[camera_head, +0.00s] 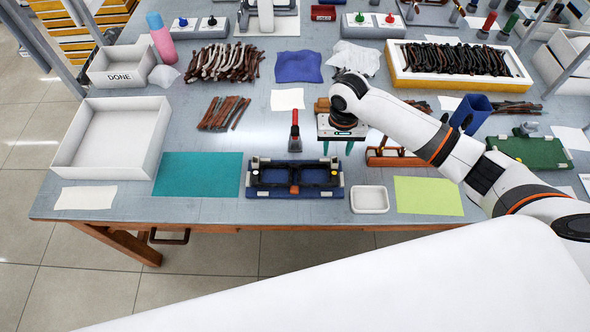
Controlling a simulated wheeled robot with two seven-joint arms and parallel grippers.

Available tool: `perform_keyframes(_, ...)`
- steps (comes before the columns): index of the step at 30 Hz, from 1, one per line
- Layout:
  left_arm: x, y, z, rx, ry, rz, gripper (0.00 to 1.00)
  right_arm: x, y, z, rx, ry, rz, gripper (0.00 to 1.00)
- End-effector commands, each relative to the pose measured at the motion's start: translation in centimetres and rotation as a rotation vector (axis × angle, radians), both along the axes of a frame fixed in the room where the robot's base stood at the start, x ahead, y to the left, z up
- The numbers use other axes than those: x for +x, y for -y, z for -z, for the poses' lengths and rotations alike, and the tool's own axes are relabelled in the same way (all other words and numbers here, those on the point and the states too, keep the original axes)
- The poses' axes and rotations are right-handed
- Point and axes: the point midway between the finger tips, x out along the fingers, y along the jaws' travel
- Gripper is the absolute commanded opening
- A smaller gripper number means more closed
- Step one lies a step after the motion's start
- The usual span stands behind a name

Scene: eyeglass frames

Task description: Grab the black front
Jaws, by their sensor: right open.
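Several dark, near-black pieces that look like frame fronts (455,59) lie in a row in a white and yellow tray (396,72) at the back right. I cannot tell single fronts apart there. My right gripper (338,149) reaches in from the right and hangs over the middle of the table, pointing down. Its two greenish fingertips are apart, with nothing seen between them. It is well in front and to the left of the tray. My left gripper is not in view.
A blue and black fixture (294,191) stands at the front edge, with a red-handled tool (295,132) behind it. A small white dish (370,199) is beside it. A brown-red holder (394,157) and blue cup (470,113) stand right. An empty white box (112,138) is at left.

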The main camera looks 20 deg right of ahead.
Motion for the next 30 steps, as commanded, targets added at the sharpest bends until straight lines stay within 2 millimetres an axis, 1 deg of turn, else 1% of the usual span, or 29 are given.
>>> perform_keyframes(7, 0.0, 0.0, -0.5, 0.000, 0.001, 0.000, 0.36, -0.1, 0.0, 2.0, 0.000, -0.002, -0.001, 0.44)
perform_keyframes(12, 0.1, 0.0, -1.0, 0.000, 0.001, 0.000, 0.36, -0.2, 0.1, 4.7, 0.000, -0.002, -0.001, 0.44)
perform_keyframes(15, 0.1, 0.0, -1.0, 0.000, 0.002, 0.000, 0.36, -0.2, 0.1, 5.7, 0.000, 0.000, -0.001, 0.44)
perform_keyframes(18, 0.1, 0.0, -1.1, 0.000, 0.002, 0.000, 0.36, -0.2, 0.1, 6.1, 0.001, 0.001, -0.002, 0.44)
perform_keyframes(23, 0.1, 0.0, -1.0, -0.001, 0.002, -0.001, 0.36, -0.1, 0.1, 6.1, 0.000, 0.002, -0.003, 0.44)
perform_keyframes(24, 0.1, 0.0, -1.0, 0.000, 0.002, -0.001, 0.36, -0.1, 0.1, 6.1, 0.000, 0.002, -0.003, 0.41)
perform_keyframes(26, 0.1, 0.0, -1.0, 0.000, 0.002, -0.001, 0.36, -0.1, 0.1, 6.1, 0.000, 0.002, -0.003, 0.31)
perform_keyframes(30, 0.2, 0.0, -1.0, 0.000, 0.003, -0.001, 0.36, -0.1, 0.1, 6.1, 0.000, 0.002, -0.003, 0.08)
